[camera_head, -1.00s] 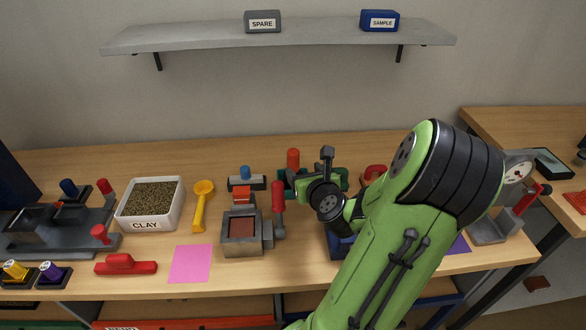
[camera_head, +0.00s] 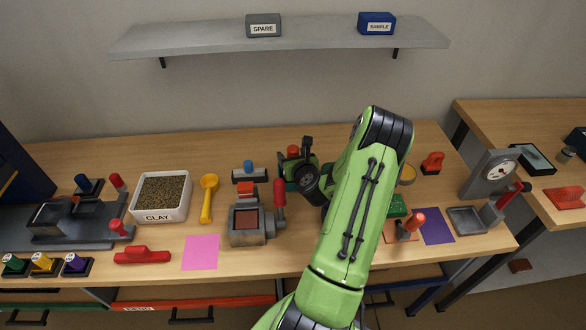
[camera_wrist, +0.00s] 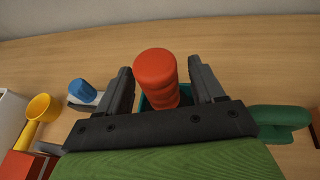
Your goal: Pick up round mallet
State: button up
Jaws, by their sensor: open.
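A red, rounded, ribbed handle (camera_wrist: 156,70) stands upright in a dark green holder (camera_wrist: 148,102); it appears to be the round mallet, though its head is hidden. The red top also shows in the head view (camera_head: 293,149), just behind my gripper. My gripper (camera_wrist: 162,84) is open, with one finger on each side of the red handle. I cannot tell whether either finger touches it. In the head view my gripper (camera_head: 296,165) partly covers the holder.
A blue-handled tool (camera_head: 248,170) lies left of the holder, with a yellow scoop (camera_head: 208,196) and clay tray (camera_head: 161,198) farther left. A grey mould (camera_head: 247,226) with a red-handled lever stands in front. A scale (camera_head: 494,175) stands at right.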

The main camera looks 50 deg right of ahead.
grip_shut()
dwell(0.3)
notch_tip(320, 180, up, 10)
jog(key=p, duration=0.4)
jog(key=shift+r+p, duration=0.1)
jog(key=shift+p, duration=0.2)
